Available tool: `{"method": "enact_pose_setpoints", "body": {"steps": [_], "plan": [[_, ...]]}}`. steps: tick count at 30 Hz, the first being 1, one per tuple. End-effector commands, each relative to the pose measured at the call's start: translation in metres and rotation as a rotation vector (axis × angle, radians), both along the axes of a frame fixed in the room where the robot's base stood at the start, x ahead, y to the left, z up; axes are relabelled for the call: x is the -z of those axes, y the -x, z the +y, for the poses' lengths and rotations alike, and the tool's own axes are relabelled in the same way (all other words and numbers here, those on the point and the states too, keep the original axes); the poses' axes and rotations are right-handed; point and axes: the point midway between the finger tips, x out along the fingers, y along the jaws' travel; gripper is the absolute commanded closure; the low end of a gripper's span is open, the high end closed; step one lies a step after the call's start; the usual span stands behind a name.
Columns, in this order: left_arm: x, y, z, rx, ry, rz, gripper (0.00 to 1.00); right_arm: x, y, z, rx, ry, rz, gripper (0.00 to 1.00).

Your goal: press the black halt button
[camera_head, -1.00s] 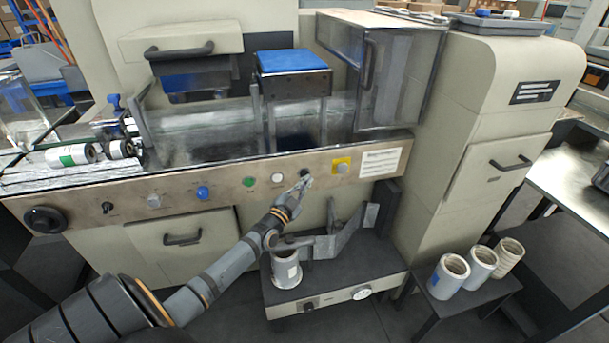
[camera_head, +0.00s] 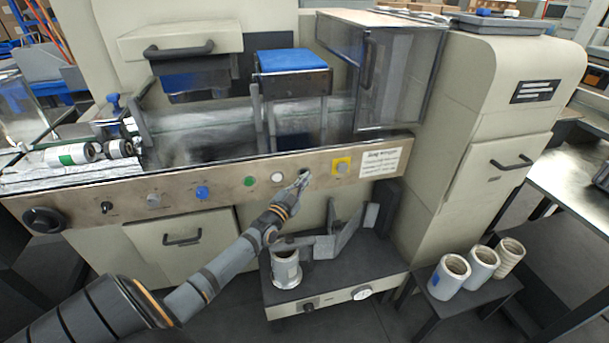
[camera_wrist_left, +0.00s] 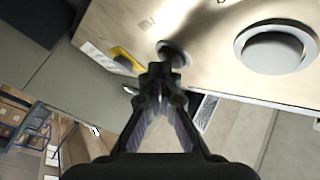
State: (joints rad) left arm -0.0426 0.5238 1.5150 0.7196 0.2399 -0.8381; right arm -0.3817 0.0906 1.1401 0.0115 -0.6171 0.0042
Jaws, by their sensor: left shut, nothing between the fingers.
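The black halt button (camera_head: 305,170) sits on the metal front panel, between a white button and a yellow-backed button. My left gripper (camera_head: 303,179) is shut and empty, with its tips at or very close to the button; the button is partly hidden behind them. In the left wrist view the dark round button (camera_wrist_left: 176,50) shows just beyond the closed fingertips (camera_wrist_left: 160,72). I cannot tell whether the tips touch it or whether it is pushed in. My right gripper is not in view.
The panel (camera_head: 225,190) also carries a white button (camera_head: 277,178), a green button (camera_head: 249,181), a blue button (camera_head: 202,193) and a grey button on a yellow plate (camera_head: 341,168). Below the gripper stand metal guide plates (camera_head: 345,232) and a pale cylinder (camera_head: 286,268).

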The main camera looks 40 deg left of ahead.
Motion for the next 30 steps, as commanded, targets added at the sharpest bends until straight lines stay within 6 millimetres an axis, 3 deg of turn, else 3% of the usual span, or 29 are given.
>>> {"method": "enact_pose_setpoints", "body": {"steps": [22, 30], "plan": [[-0.001, -0.004, 0.004, 0.0, -0.001, 0.0, 1.0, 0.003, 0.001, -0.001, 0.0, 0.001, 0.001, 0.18], [-0.002, 0.003, -0.004, 0.0, 0.001, 0.002, 1.0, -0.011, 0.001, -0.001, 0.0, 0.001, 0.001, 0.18]]}}
